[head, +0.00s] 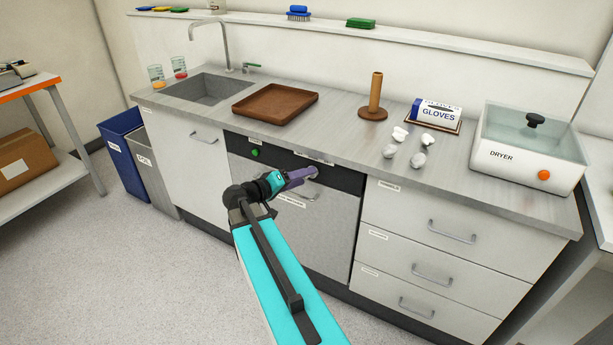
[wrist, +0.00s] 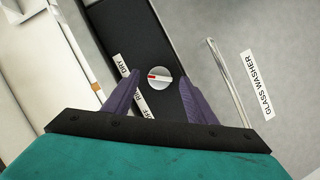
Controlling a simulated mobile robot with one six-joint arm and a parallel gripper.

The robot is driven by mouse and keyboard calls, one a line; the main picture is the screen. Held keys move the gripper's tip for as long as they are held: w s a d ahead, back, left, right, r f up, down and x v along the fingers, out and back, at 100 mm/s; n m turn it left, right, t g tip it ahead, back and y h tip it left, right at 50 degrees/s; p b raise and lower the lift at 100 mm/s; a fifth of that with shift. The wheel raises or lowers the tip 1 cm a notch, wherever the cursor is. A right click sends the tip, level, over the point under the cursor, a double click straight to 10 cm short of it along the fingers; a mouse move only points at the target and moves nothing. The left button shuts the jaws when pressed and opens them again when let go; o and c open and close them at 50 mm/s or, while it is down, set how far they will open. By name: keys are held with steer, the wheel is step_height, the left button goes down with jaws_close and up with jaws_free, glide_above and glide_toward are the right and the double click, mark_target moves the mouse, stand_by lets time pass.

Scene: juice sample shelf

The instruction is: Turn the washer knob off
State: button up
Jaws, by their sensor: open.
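The washer knob (wrist: 162,82) is a round silver dial with a red mark, on the black control panel (wrist: 118,22) of the glass washer. In the wrist view its red mark points left, towards a white label strip (wrist: 123,63). The strip reads "DRY" at its upper end; the rest is partly hidden by a finger. My gripper (wrist: 159,78) is open, with one purple finger on each side of the knob. Gaps show between fingers and knob, and I cannot tell any contact. In the head view my gripper (head: 313,173) is at the panel, near the knob.
The washer door (head: 325,235) has a bar handle (wrist: 228,80) close to the right finger. A green light (head: 254,152) shows at the panel's left. Drawers (head: 400,215) stand to the right. The counter above holds a brown tray (head: 275,103) and a dryer (head: 525,165). The floor in front is clear.

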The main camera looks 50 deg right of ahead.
steer(key=shift+x, duration=1.05)
steer(key=c, duration=1.1)
